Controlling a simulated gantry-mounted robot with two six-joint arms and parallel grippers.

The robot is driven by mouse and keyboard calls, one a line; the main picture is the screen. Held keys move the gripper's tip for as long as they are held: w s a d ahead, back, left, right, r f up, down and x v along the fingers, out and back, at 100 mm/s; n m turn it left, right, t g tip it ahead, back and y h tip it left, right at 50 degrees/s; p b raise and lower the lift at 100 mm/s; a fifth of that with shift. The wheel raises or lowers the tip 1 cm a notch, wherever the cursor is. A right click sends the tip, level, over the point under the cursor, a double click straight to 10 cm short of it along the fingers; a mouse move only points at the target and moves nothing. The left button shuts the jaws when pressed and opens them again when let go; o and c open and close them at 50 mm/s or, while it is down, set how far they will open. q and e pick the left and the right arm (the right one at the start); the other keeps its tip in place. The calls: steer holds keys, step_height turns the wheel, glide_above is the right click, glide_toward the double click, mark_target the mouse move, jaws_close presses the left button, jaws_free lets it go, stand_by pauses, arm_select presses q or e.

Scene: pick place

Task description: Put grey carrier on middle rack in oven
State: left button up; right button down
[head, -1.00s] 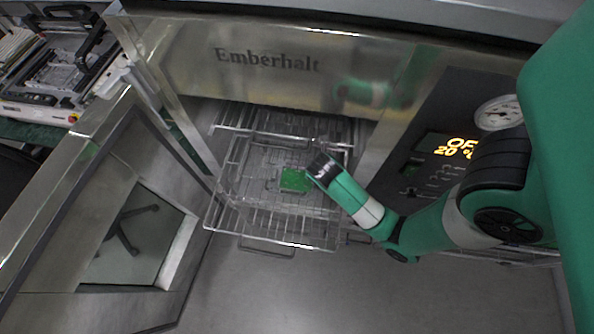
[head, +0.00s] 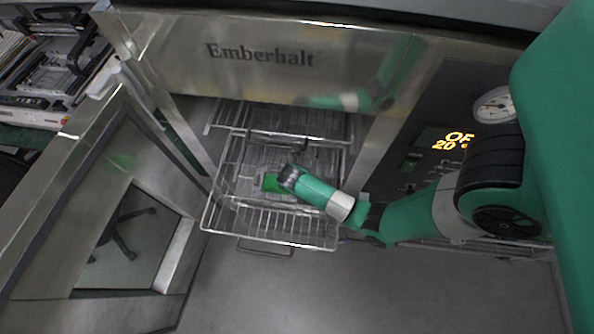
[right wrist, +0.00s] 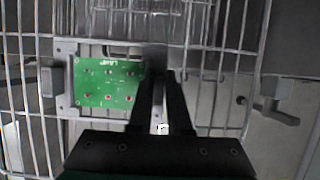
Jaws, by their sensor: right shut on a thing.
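The grey carrier (right wrist: 64,103) holds a green circuit board (right wrist: 108,82) and lies above the wire bars of a pulled-out rack in the right wrist view. I cannot tell whether it touches the bars. My right gripper (right wrist: 160,82) is shut on the carrier just right of the board. In the head view the green board (head: 271,182) shows beside my right gripper (head: 285,178), over the pulled-out rack (head: 230,217); the wrist hides part of the carrier. My left gripper is out of view.
The oven (head: 330,85) has another rack (head: 235,115) further in and a lower handle (head: 265,246) below the pulled-out rack. The open door (head: 95,215) stands at left, the control panel (head: 440,150) at right. A machine (head: 50,75) stands at far left.

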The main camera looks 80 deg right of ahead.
steer(key=shift+f, duration=0.1)
steer(key=c, duration=0.9)
jaws_free()
steer(key=shift+o, duration=0.2)
steer(key=shift+r, duration=0.3)
steer(key=p+v, duration=0.1)
steer(key=v, duration=1)
steer(key=shift+a+r+p, duration=0.25)
steer(key=shift+r+p, duration=0.05)
steer(key=shift+p, duration=0.05)
